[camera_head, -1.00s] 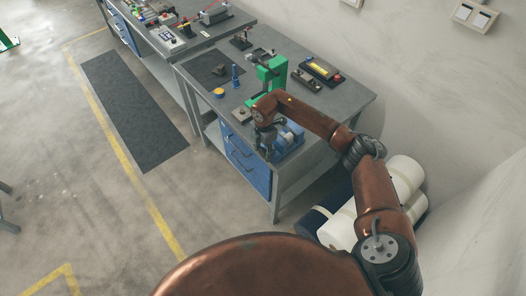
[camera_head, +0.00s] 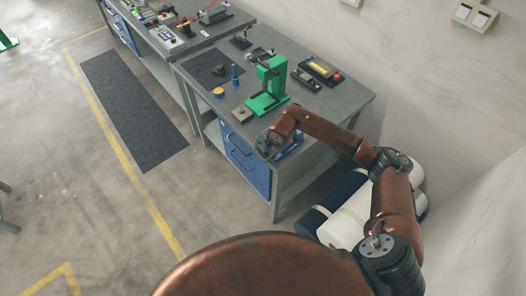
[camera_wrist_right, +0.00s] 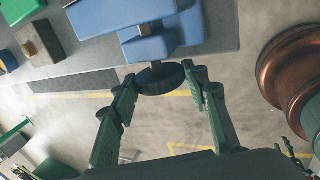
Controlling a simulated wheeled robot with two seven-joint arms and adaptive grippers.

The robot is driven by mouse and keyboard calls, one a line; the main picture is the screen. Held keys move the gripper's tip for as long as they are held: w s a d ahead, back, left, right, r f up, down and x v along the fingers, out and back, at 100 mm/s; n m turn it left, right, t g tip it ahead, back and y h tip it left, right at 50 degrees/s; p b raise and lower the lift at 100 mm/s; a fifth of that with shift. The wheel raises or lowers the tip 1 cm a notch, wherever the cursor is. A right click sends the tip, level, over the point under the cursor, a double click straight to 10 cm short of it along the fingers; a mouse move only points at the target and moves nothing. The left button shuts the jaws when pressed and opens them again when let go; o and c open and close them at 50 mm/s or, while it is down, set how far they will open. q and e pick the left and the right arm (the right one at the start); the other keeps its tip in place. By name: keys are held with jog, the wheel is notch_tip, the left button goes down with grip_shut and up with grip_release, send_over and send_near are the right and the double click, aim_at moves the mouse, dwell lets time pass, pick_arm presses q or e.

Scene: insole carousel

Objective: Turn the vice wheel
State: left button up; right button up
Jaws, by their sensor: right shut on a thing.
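The blue vice (camera_wrist_right: 165,38) is at the table's edge in the wrist view, with its dark round wheel (camera_wrist_right: 160,78) sticking out past the edge. My right gripper (camera_wrist_right: 159,86) has one finger on each side of the wheel and is shut on it. In the head view the vice (camera_head: 291,146) sits at the near corner of the workbench, partly hidden by my right arm. My right gripper (camera_head: 265,150) is at the vice's near left end there; the wheel is hidden. My left gripper is out of view.
The grey workbench (camera_head: 335,106) has blue drawers (camera_head: 247,168) below. A green press (camera_head: 268,85) stands behind the vice, with a small block (camera_head: 242,113) to its left. White and dark cylinders (camera_head: 345,225) lie on the floor at right.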

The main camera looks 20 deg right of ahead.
jog(key=t+b, duration=0.1)
jog(key=t+y+b, duration=0.1)
jog(key=t+b, duration=0.1)
jog(key=shift+s+d+f+t, duration=0.1)
jog(key=shift+s+f+t, duration=0.2)
jog(key=shift+f, duration=0.1)
jog(key=shift+r+t+y+b, duration=0.15)
jog(key=shift+t+y+b, duration=0.35)
jog(key=shift+b, duration=0.4)
jog(key=o, duration=1.2)
jog(key=shift+d, duration=0.1)
jog(key=shift+c, duration=0.2)
